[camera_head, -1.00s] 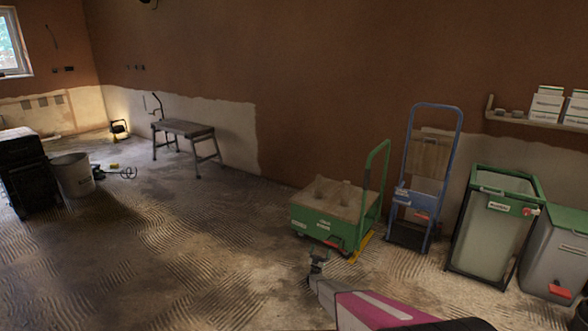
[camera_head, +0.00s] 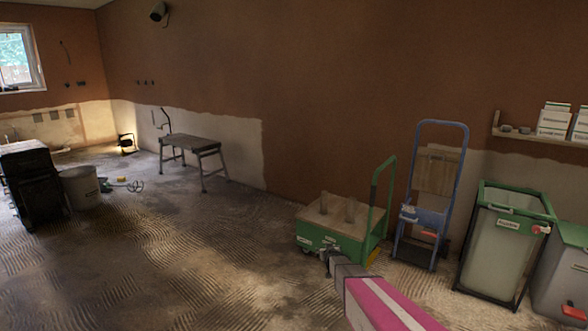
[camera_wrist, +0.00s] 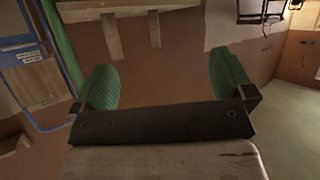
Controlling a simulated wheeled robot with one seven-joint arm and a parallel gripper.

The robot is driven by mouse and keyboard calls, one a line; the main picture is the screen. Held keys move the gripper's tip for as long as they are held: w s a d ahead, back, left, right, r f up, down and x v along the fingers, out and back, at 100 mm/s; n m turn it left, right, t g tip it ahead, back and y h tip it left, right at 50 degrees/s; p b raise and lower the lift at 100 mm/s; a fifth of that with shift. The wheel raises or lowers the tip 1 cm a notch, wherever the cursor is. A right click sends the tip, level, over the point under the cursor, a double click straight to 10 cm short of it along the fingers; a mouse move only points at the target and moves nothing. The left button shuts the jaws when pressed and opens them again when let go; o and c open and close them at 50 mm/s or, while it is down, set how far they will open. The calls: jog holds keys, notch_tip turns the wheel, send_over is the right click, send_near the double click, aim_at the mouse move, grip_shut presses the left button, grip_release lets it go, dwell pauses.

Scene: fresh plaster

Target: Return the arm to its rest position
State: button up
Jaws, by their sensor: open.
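My arm reaches in from the bottom right of the head view, with a pink and white link. My gripper (camera_head: 328,254) is at its far end, small, in front of the green cart (camera_head: 333,243). In the wrist view my gripper (camera_wrist: 165,88) shows two green fingers spread wide apart with nothing between them. Its dark crossbar lies below the fingers. The wrist picture is turned over, with the cart's wooden deck and posts at the top.
A blue hand truck (camera_head: 431,190), a green-framed bin (camera_head: 504,245) and a grey bin (camera_head: 563,275) stand at right. A shelf (camera_head: 540,136) holds boxes. A work bench (camera_head: 193,145), a bucket (camera_head: 79,186) and a dark cabinet (camera_head: 32,184) stand at left. The middle floor is open.

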jog(key=s+r+g, duration=0.4)
jog(key=s, duration=0.9)
jog(key=s+d+r+g, duration=0.1)
jog(key=s+r+g, duration=0.3)
jog(key=s, duration=0.9)
jog(key=s+d+r+m+g, duration=0.1)
jog(key=s+r+g, duration=0.4)
jog(key=s, duration=0.7)
jog(key=shift+s+r, duration=0.2)
jog(key=shift+s, duration=0.2)
